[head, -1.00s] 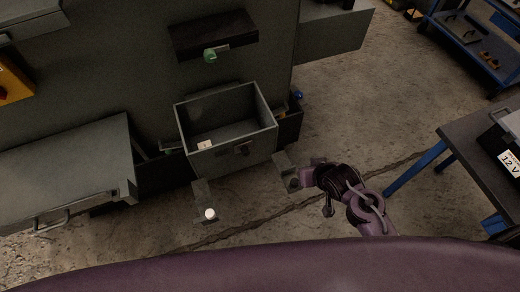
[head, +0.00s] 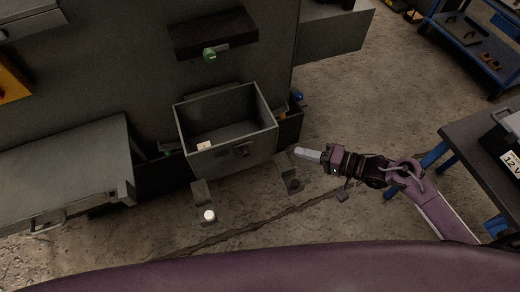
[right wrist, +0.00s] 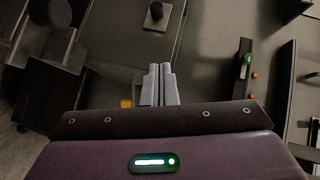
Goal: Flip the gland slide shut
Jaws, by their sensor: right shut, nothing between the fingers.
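The open grey enclosure box (head: 252,165) stands in the middle of the head view, its top open. A dark round fitting on a small plate (head: 241,150) is on its front wall; I take it for the gland slide, but its position is too small to tell. In the right wrist view a dark round fitting (right wrist: 155,14) on a grey panel lies beyond the fingers. My right gripper (head: 300,152) is shut and empty, just right of the box, pointing left and apart from the fitting. Its fingers (right wrist: 158,85) are together in the right wrist view. My left gripper is not in view.
A bracket with a white knob (head: 209,215) and a bracket with a dark knob (head: 293,185) stand in front of the box. A dark panel with a green knob (head: 209,55) is behind. A grey bench (head: 70,165) is left, a dark table (head: 480,150) right.

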